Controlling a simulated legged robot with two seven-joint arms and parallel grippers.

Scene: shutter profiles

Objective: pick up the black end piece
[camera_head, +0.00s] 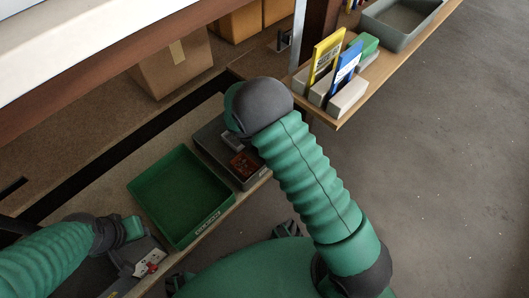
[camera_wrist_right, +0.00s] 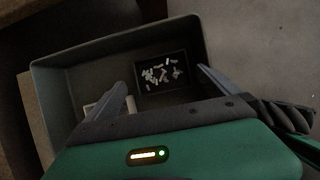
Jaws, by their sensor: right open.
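I cannot make out a black end piece for certain in either view. My right gripper (camera_wrist_right: 168,90) is open above a grey bin (camera_wrist_right: 50,95), its two fingers spread over the bin's inside. Between the fingers lies a black compartment (camera_wrist_right: 140,86) with several small pale pieces (camera_wrist_right: 162,74). A pale block (camera_wrist_right: 93,108) is partly hidden behind the left finger. In the head view the grey bin (camera_head: 215,133) is partly covered by my right arm, and the right gripper's fingers are hidden. My left gripper (camera_head: 132,230) is at the lower left, its jaws unclear.
A green tray (camera_head: 160,185) stands left of the grey bin on the bench. A white-and-red item (camera_head: 150,264) lies near my left gripper. A shelf at upper right holds yellow (camera_head: 326,55) and blue (camera_head: 346,67) upright pieces and a grey tray (camera_head: 440,12).

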